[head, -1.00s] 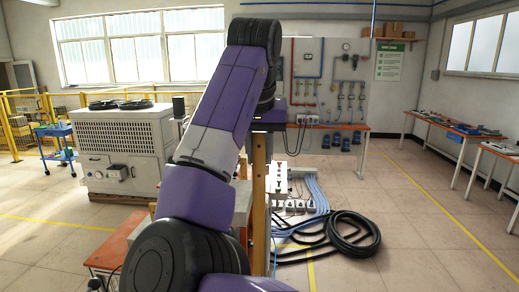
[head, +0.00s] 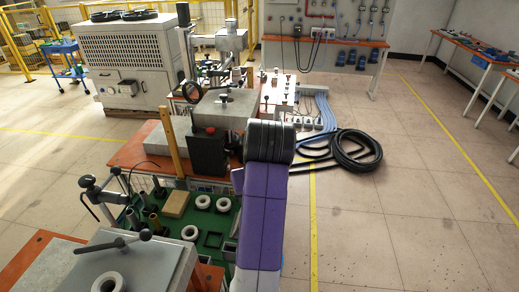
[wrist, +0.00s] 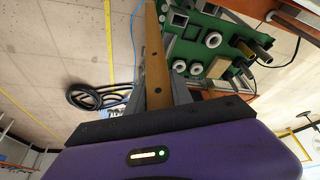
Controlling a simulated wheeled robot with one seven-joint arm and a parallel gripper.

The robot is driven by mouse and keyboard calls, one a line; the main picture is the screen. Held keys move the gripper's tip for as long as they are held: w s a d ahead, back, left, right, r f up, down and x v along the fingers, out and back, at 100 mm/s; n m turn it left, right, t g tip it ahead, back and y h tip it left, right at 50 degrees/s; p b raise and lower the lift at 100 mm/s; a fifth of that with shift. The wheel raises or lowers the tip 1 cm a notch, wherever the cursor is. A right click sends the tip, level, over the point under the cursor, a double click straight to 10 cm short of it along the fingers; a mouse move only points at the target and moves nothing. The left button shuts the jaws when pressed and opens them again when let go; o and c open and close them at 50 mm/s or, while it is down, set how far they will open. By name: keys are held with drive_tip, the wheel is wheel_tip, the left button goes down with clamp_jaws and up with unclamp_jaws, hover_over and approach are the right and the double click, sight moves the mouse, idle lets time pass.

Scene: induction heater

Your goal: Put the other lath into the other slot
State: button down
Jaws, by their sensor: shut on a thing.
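A long tan wooden lath (wrist: 154,55) is clamped between the fingers of my gripper (wrist: 160,90) in the wrist view and reaches away from it. Its far end overlaps the edge of the green board (wrist: 213,42) in that picture; I cannot tell whether they touch. In the head view my arm hides the gripper and the held lath. Another lath (head: 170,138) stands nearly upright, slightly tilted, behind the green board (head: 168,232); its foot is not clear. Dark square frames (head: 213,240) show on the board. I cannot tell which opening is the other slot.
White rings (head: 190,233), a wooden block (head: 175,204) and dark upright tubes crowd the board. A black box (head: 207,152) stands behind it. A grey machine with a handle (head: 130,262) is at the front. A hose coil (head: 354,157) lies on open floor at right.

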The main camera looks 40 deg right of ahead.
drive_tip(key=s+a+f+n, duration=0.2)
drive_tip(key=s+a+f, duration=0.1)
drive_tip(key=f, duration=0.8)
drive_tip(key=s+a+f+n+y, duration=0.1)
drive_tip(key=s+a+f, duration=0.3)
drive_tip(key=f, duration=0.6)
drive_tip(key=shift+s+f+n+y, duration=0.3)
drive_tip(key=shift+s+f+n, duration=0.05)
drive_tip(key=shift+f+n, duration=0.05)
drive_tip(key=shift+f, duration=0.1)
